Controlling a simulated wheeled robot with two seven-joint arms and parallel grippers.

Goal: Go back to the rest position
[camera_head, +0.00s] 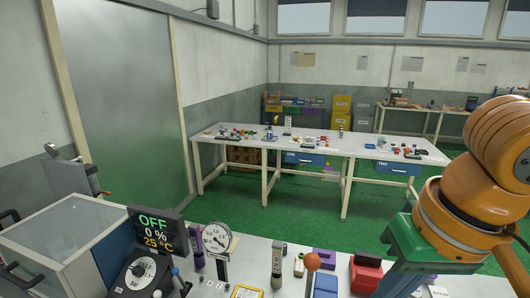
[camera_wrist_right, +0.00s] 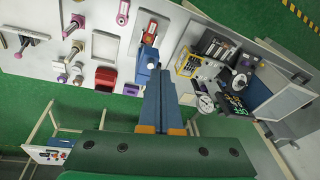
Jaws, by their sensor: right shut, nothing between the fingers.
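My right arm comes in from the right in the head view, orange with a green wrist block. My right gripper's bluish fingers (camera_head: 397,280) point down over the front workbench (camera_head: 255,250). In the right wrist view my right gripper (camera_wrist_right: 161,76) has its two fingers together with nothing between them. It hangs above the workbench (camera_wrist_right: 185,18), and its tips appear near a blue device (camera_wrist_right: 147,57). How far the tips are above the bench is hard to tell. My left gripper is in neither view.
On the bench stand a display reading OFF (camera_head: 155,231), a round gauge (camera_head: 216,239), an orange ball (camera_head: 313,262) and a red box (camera_head: 366,272). A glass-sided box (camera_head: 75,240) stands at left. A long table (camera_head: 320,145) stands behind, with green floor (camera_head: 300,215) between.

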